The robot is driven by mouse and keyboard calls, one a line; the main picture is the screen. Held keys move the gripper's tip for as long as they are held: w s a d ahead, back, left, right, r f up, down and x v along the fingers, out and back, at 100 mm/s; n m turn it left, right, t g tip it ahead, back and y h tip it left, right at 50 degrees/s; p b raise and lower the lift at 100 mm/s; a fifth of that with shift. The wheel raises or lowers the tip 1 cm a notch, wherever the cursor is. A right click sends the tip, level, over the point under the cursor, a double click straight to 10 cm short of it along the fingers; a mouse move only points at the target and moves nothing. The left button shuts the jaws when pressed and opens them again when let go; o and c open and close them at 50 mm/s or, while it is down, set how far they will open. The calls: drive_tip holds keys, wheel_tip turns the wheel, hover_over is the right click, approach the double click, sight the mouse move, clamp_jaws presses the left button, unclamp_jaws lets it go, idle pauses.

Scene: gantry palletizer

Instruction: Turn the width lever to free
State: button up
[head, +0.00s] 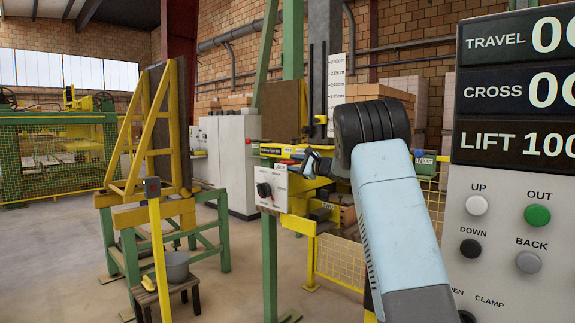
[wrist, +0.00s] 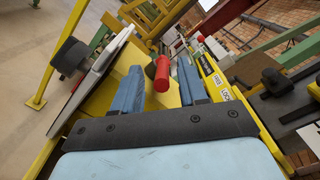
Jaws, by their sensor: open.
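My gripper (wrist: 158,82) is open, its two blue fingers reaching forward in the wrist view. A red cylindrical grip (wrist: 162,74), which looks like the end of the width lever, shows between the fingers. A gap shows on each side of it, and I cannot tell how deep between the fingers it sits. The lever's shaft and pivot are mostly hidden. A yellow beam with black and white labels (wrist: 226,91) runs along the right; the lettering is too small to read surely. In the head view my gripper (head: 296,162) is small, at the yellow beam above the white switch box.
The white switch box (head: 272,187) with a black knob (head: 264,190) is just below my gripper; the knob also shows in the wrist view (wrist: 73,56). A grey control panel (head: 510,240) stands close at right. A stool with a bucket (head: 174,266) is at left.

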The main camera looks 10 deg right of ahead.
drive_tip(key=shift+x, duration=1.15)
clamp_jaws()
drive_tip(key=shift+d, duration=0.1)
